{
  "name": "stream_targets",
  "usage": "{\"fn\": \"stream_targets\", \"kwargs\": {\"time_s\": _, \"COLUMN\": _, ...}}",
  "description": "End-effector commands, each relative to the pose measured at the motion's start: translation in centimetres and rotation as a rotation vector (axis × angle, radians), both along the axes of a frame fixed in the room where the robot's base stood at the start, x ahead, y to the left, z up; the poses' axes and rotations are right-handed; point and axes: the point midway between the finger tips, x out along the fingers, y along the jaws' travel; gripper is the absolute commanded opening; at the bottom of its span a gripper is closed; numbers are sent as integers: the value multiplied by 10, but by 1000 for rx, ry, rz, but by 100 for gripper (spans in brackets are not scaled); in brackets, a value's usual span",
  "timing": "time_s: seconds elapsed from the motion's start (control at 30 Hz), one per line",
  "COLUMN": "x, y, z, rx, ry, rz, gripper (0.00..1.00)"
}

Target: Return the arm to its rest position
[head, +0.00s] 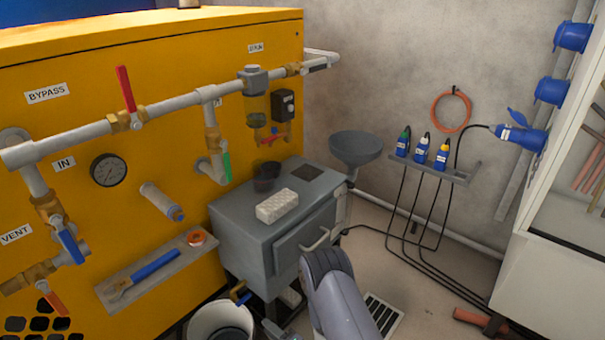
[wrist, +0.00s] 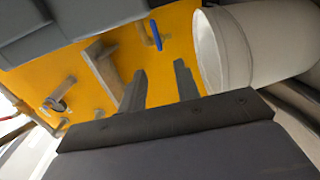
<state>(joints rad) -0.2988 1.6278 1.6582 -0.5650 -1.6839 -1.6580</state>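My gripper (wrist: 162,78) shows in the wrist view as two dark fingers standing apart, with nothing visible between them. It points toward the yellow tank panel (wrist: 85,75), close to a white bucket (wrist: 262,45) on the right. In the head view my grey arm (head: 335,290) reaches up from the bottom edge, in front of the grey cabinet (head: 240,230). My fingertips cannot be made out clearly there.
The bucket (head: 205,320) stands by the cabinet near the yellow tank (head: 60,120). A white block (head: 277,206) and a dark cup (head: 265,180) sit on the cabinet. Cables hang below a shelf (head: 455,172). A floor grate (head: 383,315) lies right of my arm.

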Motion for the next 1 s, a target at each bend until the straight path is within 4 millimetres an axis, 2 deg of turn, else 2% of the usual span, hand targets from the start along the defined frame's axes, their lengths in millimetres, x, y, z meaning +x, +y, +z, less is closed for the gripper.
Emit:
{"fn": "stream_targets", "kwargs": {"time_s": 0.03, "x": 10, "y": 14, "z": -1, "rx": 4, "ry": -17, "rz": 8, "gripper": 31}}
{"fn": "stream_targets", "kwargs": {"time_s": 0.5, "x": 72, "y": 87, "z": -1, "rx": 6, "ry": -14, "rz": 7, "gripper": 31}}
{"fn": "stream_targets", "kwargs": {"time_s": 1.0, "x": 71, "y": 84, "z": 1, "rx": 274, "ry": 305, "rz": 3, "gripper": 31}}
